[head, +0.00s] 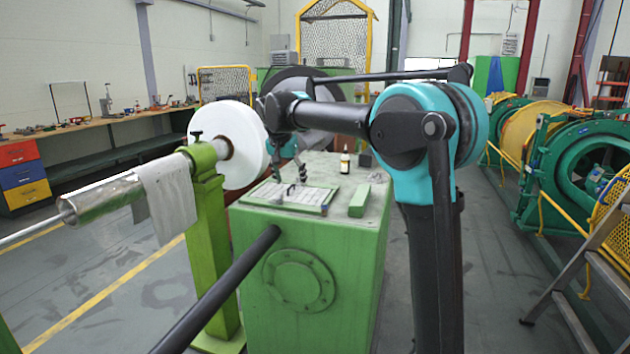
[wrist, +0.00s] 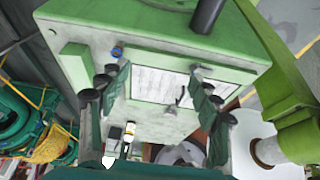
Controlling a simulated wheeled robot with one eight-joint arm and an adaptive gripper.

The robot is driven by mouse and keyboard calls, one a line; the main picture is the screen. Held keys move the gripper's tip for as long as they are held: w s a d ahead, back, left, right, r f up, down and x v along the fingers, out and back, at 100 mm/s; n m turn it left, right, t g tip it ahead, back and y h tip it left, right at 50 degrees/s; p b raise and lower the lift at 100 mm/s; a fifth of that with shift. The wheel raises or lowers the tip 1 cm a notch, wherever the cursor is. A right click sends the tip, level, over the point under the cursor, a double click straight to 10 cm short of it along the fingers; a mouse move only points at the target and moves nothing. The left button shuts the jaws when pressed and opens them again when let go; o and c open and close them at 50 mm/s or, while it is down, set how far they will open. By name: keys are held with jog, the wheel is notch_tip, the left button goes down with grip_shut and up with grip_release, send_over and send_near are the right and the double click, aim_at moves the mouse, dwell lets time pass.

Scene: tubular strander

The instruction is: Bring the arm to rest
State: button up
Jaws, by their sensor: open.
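My arm reaches from the right over the green cabinet (head: 330,245) in the head view. My gripper (head: 276,178) hangs above the cabinet top, pointing down over a clipboard with printed sheets (head: 288,195). In the wrist view my gripper (wrist: 155,82) has its two fingers spread wide, one on each side of the clipboard (wrist: 160,86). Nothing is held between them. A small dark piece (wrist: 179,93) shows over the paper. How far the fingertips are above the top is hard to tell.
A green post (head: 208,240) with a white roll (head: 228,145) stands at left. Green strander machinery (head: 560,160) and a ladder (head: 590,260) are at right.

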jog(key=s+d+f+n, duration=0.1)
jog(key=s+d+f, duration=0.6)
jog(key=d, duration=0.2)
jog(key=s+d+f+n, duration=0.1)
jog(key=s+d+f, duration=0.65)
jog(key=d, duration=0.25)
jog(key=s+d+f+n, duration=0.1)
jog(key=s+d+f, duration=0.3)
jog(key=s+f, duration=0.3)
jog(key=s+d+f+y, duration=0.1)
jog(key=s+d+f, duration=0.3)
jog(key=s, duration=0.9)
notch_tip(320, 180, down, 4)
jog(key=shift+r+n, duration=0.25)
jog(key=shift+n, duration=0.15)
jog(key=shift+w+r, duration=0.1)
jog(key=shift+w, duration=0.05)
